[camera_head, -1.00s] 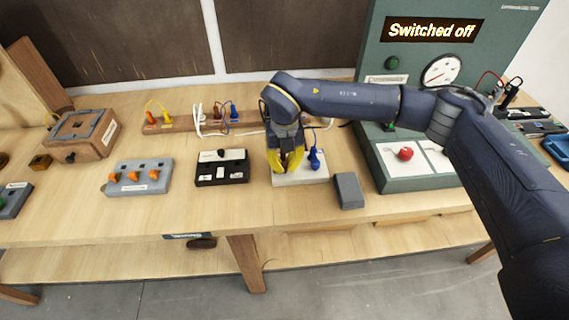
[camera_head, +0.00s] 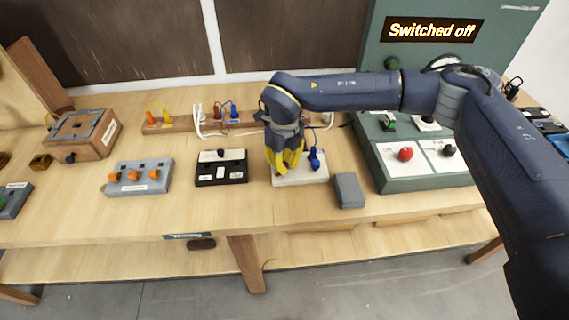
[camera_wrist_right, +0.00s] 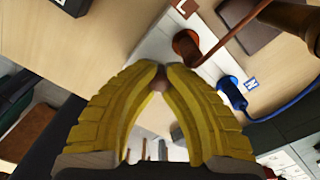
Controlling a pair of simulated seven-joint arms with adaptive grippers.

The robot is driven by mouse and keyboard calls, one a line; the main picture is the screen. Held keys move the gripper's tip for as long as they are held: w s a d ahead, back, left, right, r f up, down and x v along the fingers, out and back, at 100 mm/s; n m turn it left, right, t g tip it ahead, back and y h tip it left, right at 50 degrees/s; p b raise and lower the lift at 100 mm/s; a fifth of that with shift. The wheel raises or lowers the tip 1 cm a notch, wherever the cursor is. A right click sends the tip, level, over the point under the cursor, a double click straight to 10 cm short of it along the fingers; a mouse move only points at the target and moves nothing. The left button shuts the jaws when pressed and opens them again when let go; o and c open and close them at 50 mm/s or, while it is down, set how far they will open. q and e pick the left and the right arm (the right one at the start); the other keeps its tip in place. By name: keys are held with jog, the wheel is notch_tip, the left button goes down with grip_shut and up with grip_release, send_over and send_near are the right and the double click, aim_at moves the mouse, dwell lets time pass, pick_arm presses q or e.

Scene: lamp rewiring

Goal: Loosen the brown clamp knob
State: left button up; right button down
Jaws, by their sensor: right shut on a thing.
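My right gripper (camera_head: 284,170) points down over the left part of a white terminal block (camera_head: 312,180). In the right wrist view its yellow fingertips (camera_wrist_right: 164,72) close on a small brown knob (camera_wrist_right: 160,82), mostly hidden between them. Just beyond the tips, a brown plug (camera_wrist_right: 186,45) with a brown wire stands on the white block. A blue plug (camera_wrist_right: 232,93) with a blue wire is beside it; it also shows in the head view (camera_head: 314,159). The knob is hidden by the fingers in the head view. My left gripper is not in view.
A grey block (camera_head: 348,191) lies right of the terminal block. A black switch box (camera_head: 221,168) and a grey box with orange levers (camera_head: 140,176) stand to the left. The green panel (camera_head: 425,175) reads "Switched off". A wooden socket strip (camera_head: 180,124) is behind.

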aim_at(285, 164)
dwell(0.3)
jog(key=c, duration=1.2)
grip_release()
notch_tip(285, 164, up, 12)
